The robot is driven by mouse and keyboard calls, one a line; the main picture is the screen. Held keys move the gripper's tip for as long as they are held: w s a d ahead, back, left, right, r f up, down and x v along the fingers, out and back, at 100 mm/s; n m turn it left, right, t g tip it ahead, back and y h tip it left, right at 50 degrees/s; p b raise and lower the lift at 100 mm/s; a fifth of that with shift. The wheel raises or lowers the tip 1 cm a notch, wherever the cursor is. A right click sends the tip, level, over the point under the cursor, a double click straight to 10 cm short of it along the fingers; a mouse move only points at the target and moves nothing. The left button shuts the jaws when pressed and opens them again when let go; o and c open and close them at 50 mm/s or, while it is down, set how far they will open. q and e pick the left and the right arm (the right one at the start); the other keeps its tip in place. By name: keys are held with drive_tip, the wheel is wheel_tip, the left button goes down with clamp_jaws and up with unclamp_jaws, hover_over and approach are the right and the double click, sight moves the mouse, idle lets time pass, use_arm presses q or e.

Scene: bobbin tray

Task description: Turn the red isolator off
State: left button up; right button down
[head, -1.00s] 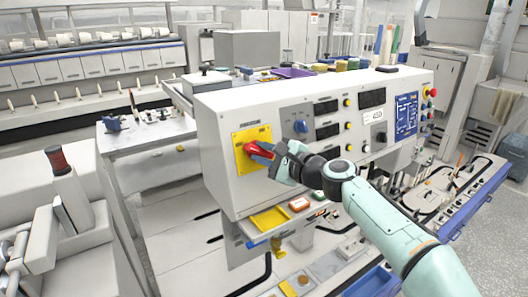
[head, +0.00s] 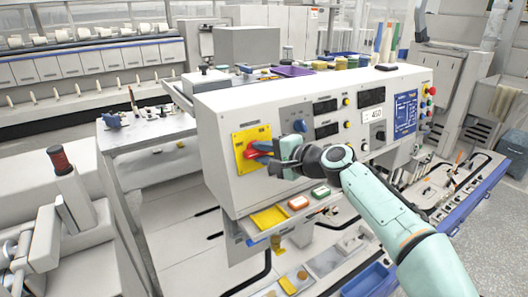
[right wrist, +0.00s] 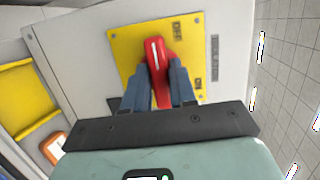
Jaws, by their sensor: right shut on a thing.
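The red isolator handle (head: 251,154) sits on a yellow plate (head: 239,138) at the left of the white control panel's front. In the right wrist view the handle (right wrist: 155,52) shows a white line along its outer end. The plate (right wrist: 128,42) carries the words OFF and ON along its right side there. My right gripper (head: 266,150) is shut on the handle, with one blue-grey finger on each side (right wrist: 160,80). The fingers hide part of the handle. I cannot tell exactly which mark it points to. My left gripper is not in view.
A blue knob (head: 300,126) is on the panel close above my right gripper. Buttons and dark displays (head: 371,98) lie further right. A yellow tray (head: 269,217) sits below the panel, and it also shows in the right wrist view (right wrist: 25,95). Spools stand on the panel top.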

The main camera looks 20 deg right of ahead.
idle(0.3)
drive_tip(key=c, duration=1)
unclamp_jaws()
drive_tip(key=b+v, duration=0.2)
drive_tip(key=v, duration=1.1)
drive_tip(key=shift+s, duration=0.15)
drive_tip(key=shift+d, duration=0.1)
